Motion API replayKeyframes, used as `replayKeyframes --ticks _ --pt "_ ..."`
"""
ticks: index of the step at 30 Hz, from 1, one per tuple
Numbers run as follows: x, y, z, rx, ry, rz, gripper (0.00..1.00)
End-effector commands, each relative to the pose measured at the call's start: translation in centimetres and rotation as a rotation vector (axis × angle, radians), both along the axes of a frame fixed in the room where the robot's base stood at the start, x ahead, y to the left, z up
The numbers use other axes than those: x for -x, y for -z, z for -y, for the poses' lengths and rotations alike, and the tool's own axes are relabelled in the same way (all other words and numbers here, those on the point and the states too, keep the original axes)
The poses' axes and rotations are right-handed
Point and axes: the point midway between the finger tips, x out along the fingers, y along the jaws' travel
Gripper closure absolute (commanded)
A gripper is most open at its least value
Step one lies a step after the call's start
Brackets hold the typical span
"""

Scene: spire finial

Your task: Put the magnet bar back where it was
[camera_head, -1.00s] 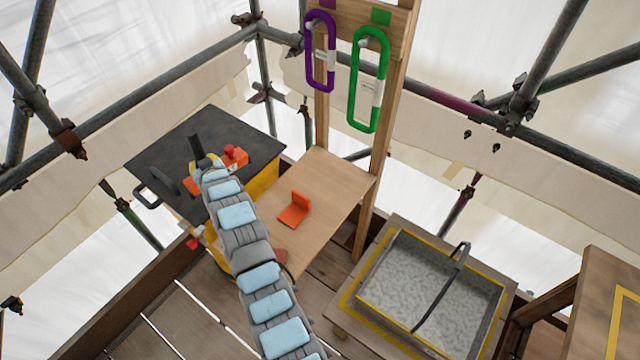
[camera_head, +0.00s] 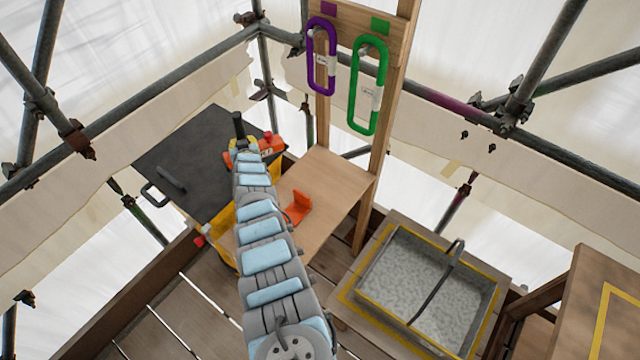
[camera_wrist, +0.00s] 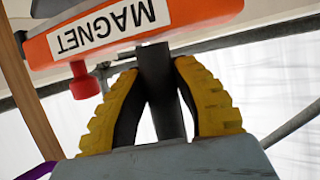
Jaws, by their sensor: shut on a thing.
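The magnet bar (camera_head: 272,143) is an orange body with a red knob. In the wrist view the magnet bar (camera_wrist: 130,28) fills the upper part, with a white label reading MAGNET and a dark grey grip bar. My gripper (camera_wrist: 165,75) has its yellow fingers shut on that dark bar. In the head view my gripper (camera_head: 243,150) and the magnet bar are over the right part of the black-topped yellow box (camera_head: 195,150). Whether the magnet bar touches the box cannot be told. My arm covers part of the box's front.
An orange L-shaped piece (camera_head: 297,208) sits on the wooden table (camera_head: 325,190) right of the box. Purple (camera_head: 321,55) and green (camera_head: 368,85) loops hang on a wooden post. A grey tray (camera_head: 425,290) with a dark handle stands at lower right. Scaffold poles surround the area.

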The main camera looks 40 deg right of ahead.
Motion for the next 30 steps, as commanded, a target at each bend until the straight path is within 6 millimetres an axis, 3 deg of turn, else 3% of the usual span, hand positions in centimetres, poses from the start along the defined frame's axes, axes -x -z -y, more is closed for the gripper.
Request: replayKeyframes --ticks 9,18,24,30 --pt "4.8 0.1 7.3 0.011 0.163 -0.015 1.00" --pt "11.2 1.5 12.7 0.005 0.290 -0.016 1.00" --pt "14.7 2.2 15.1 0.009 0.351 -0.014 1.00" --pt "15.9 2.6 15.9 0.013 0.373 -0.011 1.00"
